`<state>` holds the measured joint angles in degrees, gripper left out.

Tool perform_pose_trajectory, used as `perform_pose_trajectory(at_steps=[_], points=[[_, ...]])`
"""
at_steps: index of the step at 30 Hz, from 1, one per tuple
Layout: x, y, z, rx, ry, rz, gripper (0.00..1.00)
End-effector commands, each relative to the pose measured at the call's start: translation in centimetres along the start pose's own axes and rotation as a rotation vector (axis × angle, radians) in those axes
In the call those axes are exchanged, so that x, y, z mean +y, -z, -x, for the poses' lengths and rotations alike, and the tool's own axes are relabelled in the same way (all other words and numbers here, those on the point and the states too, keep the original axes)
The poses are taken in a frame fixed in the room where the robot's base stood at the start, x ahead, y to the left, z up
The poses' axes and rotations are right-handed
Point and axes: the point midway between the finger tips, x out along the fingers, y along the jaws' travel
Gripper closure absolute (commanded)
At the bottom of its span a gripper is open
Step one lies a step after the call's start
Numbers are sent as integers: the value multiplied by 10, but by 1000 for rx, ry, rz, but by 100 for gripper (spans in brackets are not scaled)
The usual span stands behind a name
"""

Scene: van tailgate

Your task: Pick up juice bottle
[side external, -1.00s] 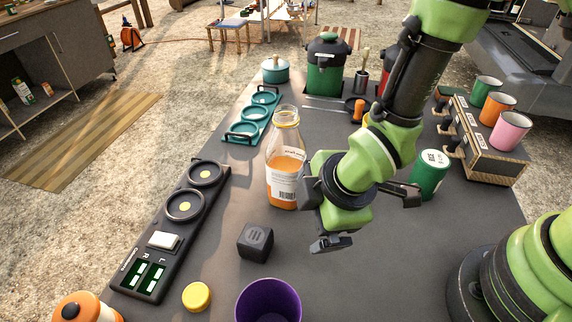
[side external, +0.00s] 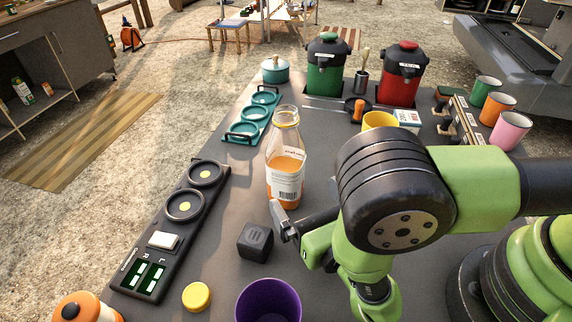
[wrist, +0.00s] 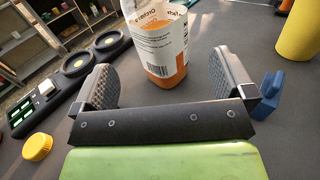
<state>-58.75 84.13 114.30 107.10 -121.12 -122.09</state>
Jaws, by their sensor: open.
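The juice bottle (side external: 286,168) is a clear bottle with orange juice and a white barcode label. It stands upright on the dark table near the middle of the side view. In the wrist view the bottle (wrist: 160,45) is straight ahead, beyond the fingertips and roughly centred between them. My gripper (wrist: 162,85) is open and empty, with a textured pad on each side. In the side view one finger of my gripper (side external: 284,220) shows just in front of the bottle's base. The rest of the gripper is hidden behind my arm.
A dark cube (side external: 255,242) lies close to the visible finger. A purple cup (side external: 268,302) and a yellow lid (side external: 197,296) are nearer the front. A black panel (side external: 168,240) runs along the left edge. A yellow mug (side external: 379,121) stands behind, right of the bottle.

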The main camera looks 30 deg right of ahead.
Motion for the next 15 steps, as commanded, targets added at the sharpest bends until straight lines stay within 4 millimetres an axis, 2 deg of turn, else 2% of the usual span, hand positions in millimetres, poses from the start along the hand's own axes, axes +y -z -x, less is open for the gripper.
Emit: perform_pose_trajectory(at_steps=[3,10,15], points=[[-1,-1,-19,-1,7,-6,0],[0,-3,-38,-1,5,-8,0],[0,-11,-65,-2,6,-9,0]])
